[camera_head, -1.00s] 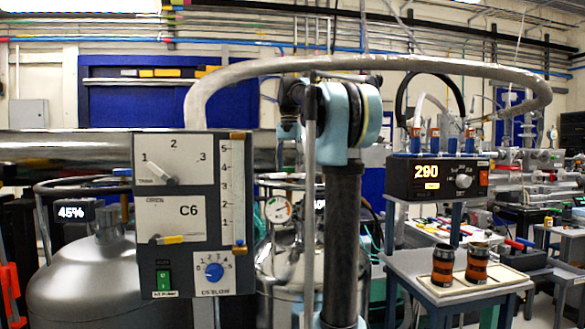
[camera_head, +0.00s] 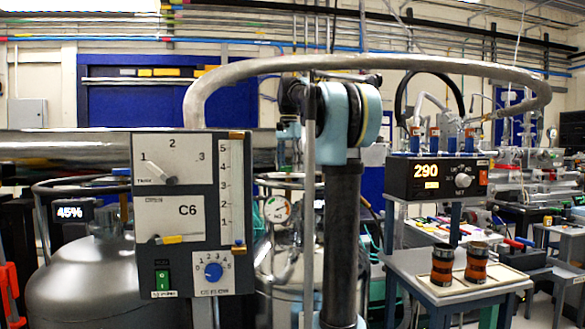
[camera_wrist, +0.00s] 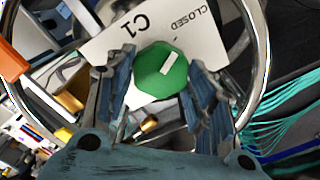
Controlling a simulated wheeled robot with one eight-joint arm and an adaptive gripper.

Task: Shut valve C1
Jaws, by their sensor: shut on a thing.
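Valve C1 shows in the wrist view as a green knob (camera_wrist: 160,72) with a white bar, in front of a white plate (camera_wrist: 120,45) marked "C1" and "CLOSED", upside down here. The bar lies slanted, with one end towards the upper right, below the word "CLOSED". My gripper (camera_wrist: 158,95) has one blue-grey finger on each side of the knob and is shut on it. The finger contacts are partly hidden. In the head view my arm stands in front of the vessel with the gauge; neither the gripper nor the C1 knob can be made out there.
A metal ring (camera_wrist: 262,50) curves around the plate, and teal cables (camera_wrist: 285,115) run at the right. In the head view, a C6 control panel (camera_head: 222,270) stands at the left by a grey tank (camera_head: 85,280). A cart with two orange-banded cans (camera_head: 442,265) stands at the right.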

